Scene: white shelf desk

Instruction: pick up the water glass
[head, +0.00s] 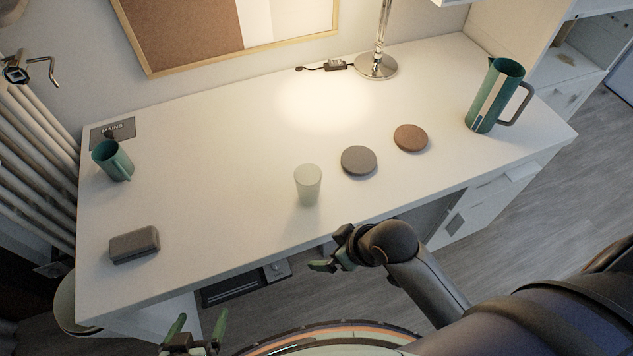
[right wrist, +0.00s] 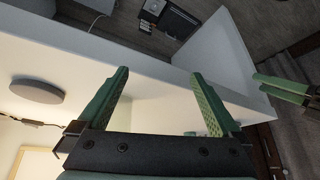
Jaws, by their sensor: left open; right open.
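The water glass (head: 308,186) is a pale, translucent greenish tumbler standing upright near the front edge of the white desk (head: 220,150). I cannot make it out in the right wrist view. My right gripper (head: 325,252) is in front of the desk's front edge, to the lower right of the glass and apart from it. In the right wrist view its two green fingers (right wrist: 160,75) are spread with nothing held between them. My left gripper (head: 199,322) is open and empty at the bottom left, in front of the desk. It also shows at the right of the right wrist view (right wrist: 283,90).
A grey coaster (head: 358,160) and a brown coaster (head: 410,138) lie right of the glass. A green pitcher (head: 488,95) stands far right. A green mug (head: 112,160) and a grey case (head: 134,245) are left. A lamp (head: 377,66) stands behind. The desk's middle is clear.

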